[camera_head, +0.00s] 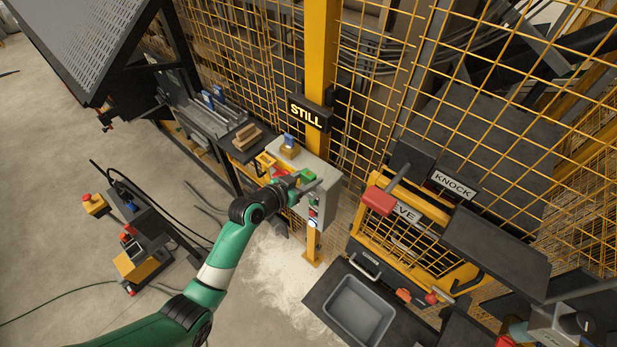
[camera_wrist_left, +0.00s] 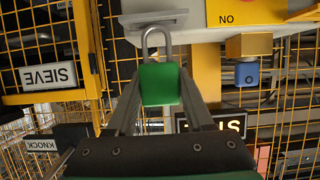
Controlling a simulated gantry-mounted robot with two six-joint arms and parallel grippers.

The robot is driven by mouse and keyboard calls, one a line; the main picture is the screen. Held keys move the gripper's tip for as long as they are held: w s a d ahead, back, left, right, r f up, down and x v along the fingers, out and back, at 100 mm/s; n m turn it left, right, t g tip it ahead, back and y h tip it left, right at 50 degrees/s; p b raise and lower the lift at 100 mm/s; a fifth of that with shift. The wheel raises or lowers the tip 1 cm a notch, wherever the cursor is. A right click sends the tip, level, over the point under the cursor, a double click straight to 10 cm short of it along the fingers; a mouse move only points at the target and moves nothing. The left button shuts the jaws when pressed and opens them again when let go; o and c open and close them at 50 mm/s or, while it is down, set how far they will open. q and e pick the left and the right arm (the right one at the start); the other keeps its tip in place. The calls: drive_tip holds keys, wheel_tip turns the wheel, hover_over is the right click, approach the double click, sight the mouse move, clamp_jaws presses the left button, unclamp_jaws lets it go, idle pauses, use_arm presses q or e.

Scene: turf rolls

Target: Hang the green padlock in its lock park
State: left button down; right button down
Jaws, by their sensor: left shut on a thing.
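The green padlock (camera_wrist_left: 160,84) sits between the fingers of my left gripper (camera_wrist_left: 160,100) in the left wrist view, with its grey shackle (camera_wrist_left: 157,40) pointing away from the gripper. In that view the shackle overlaps a grey plate on the underside of a pale surface; I cannot tell whether they touch. In the head view the green padlock (camera_head: 308,175) shows at the top of the grey box, beside my left gripper (camera_head: 297,183). My left gripper is shut on the padlock. I cannot make out which fixture is its lock park. My right gripper is not in view.
The grey box (camera_head: 325,205) stands against a yellow post (camera_head: 321,60) with a STILL sign (camera_head: 306,115). A blue padlock-like thing (camera_head: 289,141) is near it, also in the wrist view (camera_wrist_left: 247,74). Yellow mesh fencing (camera_head: 400,90) stands behind. A grey bin (camera_head: 358,310) is at the lower right.

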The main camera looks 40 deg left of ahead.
use_arm(q)
drive_tip(key=shift+f+b, duration=1.75)
drive_tip(key=shift+f, duration=0.25)
drive_tip(key=shift+c, duration=1)
unclamp_jaws()
drive_tip(key=p+v, duration=0.2)
drive_tip(key=v, duration=0.9)
drive_tip(key=shift+s, duration=0.3)
drive_tip(key=shift+r, duration=0.1)
